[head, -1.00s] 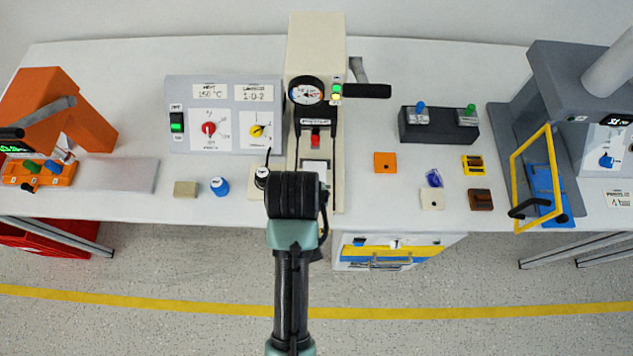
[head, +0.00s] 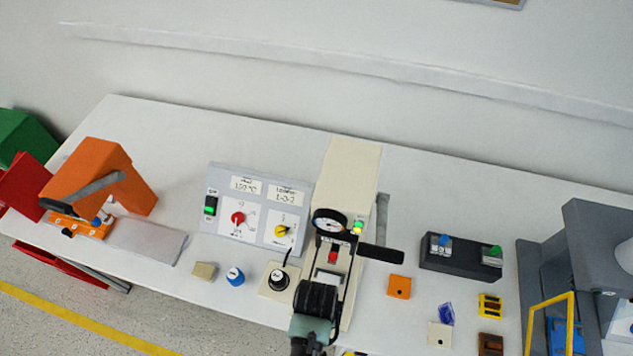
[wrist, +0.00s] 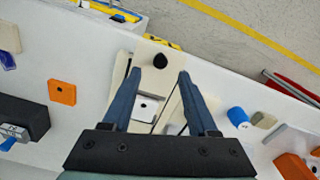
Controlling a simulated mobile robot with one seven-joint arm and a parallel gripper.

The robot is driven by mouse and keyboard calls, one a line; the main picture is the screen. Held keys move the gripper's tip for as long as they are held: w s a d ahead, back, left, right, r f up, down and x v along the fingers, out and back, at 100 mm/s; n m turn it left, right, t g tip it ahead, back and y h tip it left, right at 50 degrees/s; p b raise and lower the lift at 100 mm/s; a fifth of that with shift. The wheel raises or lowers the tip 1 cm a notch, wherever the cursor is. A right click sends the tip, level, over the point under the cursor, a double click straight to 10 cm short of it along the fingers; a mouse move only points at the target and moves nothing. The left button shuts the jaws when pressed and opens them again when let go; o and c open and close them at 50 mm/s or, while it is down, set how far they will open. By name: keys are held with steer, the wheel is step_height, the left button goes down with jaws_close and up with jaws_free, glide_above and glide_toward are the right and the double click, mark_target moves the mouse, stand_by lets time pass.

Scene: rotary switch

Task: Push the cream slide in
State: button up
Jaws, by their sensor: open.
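The cream slide (wrist: 147,52) shows in the wrist view as a narrow cream plate with a round black knob (wrist: 160,61), sticking out from the cream press towards the table's front edge. In the head view my gripper hides it. The cream press (head: 350,170) has a dial, lights and a black lever. A white block with a dark hole (wrist: 145,106) lies on the press bed. My gripper (wrist: 159,73) is open and empty above the press, with its fingertips on either side of the knob in the picture. I cannot tell whether they touch it. It also shows in the head view (head: 318,298).
Right are an orange tile (head: 399,287) and a black block (head: 460,256). The table behind is clear.

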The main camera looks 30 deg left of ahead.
step_height(320, 180, down, 4)
steer(key=shift+s+r, duration=0.1)
steer(key=shift+s, duration=0.05)
steer(key=shift+f, duration=0.8)
jaws_close()
stand_by(0.9)
